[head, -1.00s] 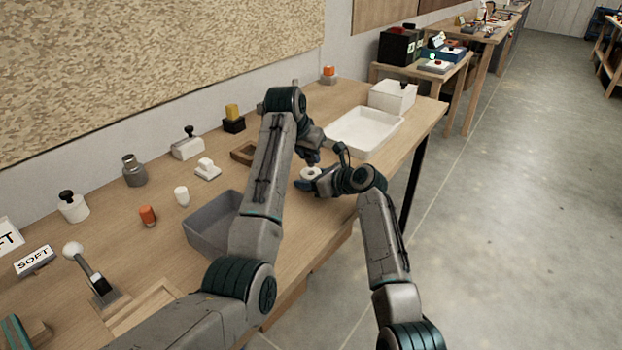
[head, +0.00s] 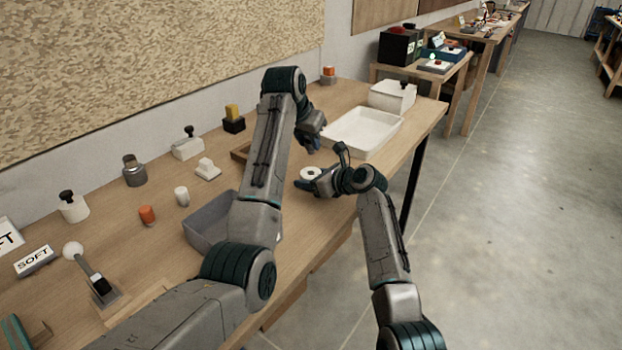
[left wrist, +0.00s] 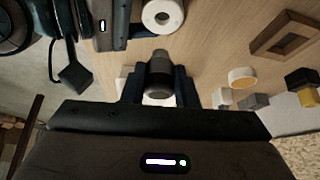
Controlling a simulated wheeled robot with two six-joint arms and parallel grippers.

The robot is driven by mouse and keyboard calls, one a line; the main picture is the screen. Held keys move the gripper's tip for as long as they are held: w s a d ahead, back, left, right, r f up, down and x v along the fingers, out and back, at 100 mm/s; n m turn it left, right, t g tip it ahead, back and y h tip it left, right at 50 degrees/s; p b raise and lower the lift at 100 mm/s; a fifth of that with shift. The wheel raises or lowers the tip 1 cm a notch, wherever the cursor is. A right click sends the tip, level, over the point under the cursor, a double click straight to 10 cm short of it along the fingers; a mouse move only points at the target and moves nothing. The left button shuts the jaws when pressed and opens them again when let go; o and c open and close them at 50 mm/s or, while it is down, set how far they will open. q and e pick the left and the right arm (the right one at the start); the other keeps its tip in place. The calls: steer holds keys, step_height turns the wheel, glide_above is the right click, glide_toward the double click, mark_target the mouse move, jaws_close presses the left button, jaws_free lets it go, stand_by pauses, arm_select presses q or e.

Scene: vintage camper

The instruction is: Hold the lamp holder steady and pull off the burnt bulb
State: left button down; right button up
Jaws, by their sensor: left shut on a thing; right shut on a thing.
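The lamp holder (head: 311,174) is a round white piece low over the workbench, held by my right gripper (head: 305,185). In the left wrist view the holder (left wrist: 163,14) shows as a white ring with an open dark hole, the right gripper beside it. My left gripper (head: 312,147) is above and behind the holder, clear of it. In the left wrist view its jaws (left wrist: 158,88) are shut on the burnt bulb (left wrist: 159,70), a dark grey rounded piece, apart from the holder. The bulb is hidden in the head view.
A white tray (head: 395,128) lies behind and right of the grippers. A grey bin (head: 200,228) stands left of my left arm. A wooden frame (left wrist: 285,38) lies on the bench (head: 330,222). Several small items stand along the wall side.

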steer(key=o, duration=1.2)
steer(key=shift+d, duration=0.1)
